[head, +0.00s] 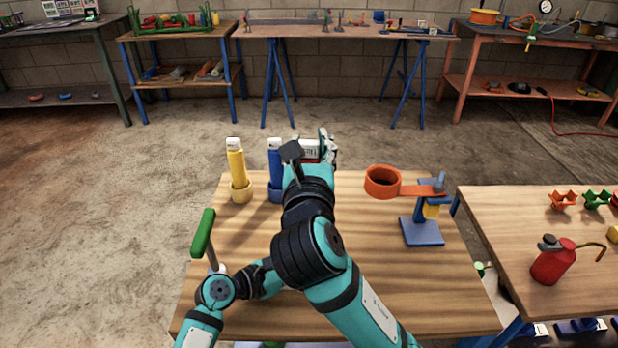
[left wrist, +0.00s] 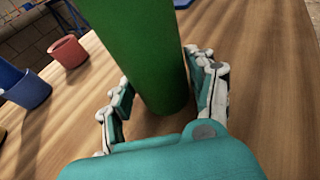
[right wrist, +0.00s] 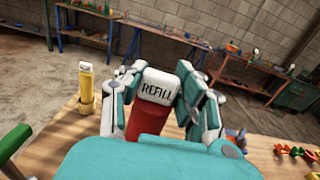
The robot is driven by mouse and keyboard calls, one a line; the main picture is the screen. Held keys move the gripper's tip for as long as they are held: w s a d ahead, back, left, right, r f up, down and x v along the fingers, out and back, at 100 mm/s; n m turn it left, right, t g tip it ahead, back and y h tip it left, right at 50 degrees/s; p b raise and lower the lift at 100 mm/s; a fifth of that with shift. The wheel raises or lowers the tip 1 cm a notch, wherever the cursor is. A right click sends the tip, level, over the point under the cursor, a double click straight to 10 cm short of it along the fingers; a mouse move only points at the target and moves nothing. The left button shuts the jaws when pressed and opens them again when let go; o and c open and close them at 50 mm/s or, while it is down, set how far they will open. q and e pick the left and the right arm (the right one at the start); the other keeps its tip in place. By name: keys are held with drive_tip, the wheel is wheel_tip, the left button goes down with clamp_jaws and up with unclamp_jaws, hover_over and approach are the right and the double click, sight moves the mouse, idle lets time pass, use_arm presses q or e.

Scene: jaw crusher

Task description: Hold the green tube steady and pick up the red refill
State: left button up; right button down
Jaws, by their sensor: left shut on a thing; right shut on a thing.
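The green tube (head: 203,232) stands tilted at the left side of the table. In the left wrist view the green tube (left wrist: 140,50) is between the fingers of my left gripper (left wrist: 160,80), which is shut on it. The red refill (right wrist: 148,120) has a white cap marked REFILL. My right gripper (right wrist: 165,88) is shut around it just below the cap. In the head view my right gripper (head: 312,155) is at the table's far edge and hides most of the refill. A red cup (left wrist: 68,52) stands apart from the refill and looks empty.
A yellow refill (head: 237,165) and a blue refill (head: 275,160) stand in cups left of my right gripper. An orange ring on a blue stand (head: 422,232) is at the right. A red oil can (head: 553,262) is on the side table. The table's middle is partly clear.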

drive_tip(key=shift+r, duration=1.5)
use_arm(q)
drive_tip(key=o, duration=0.9)
drive_tip(key=shift+o, duration=0.2)
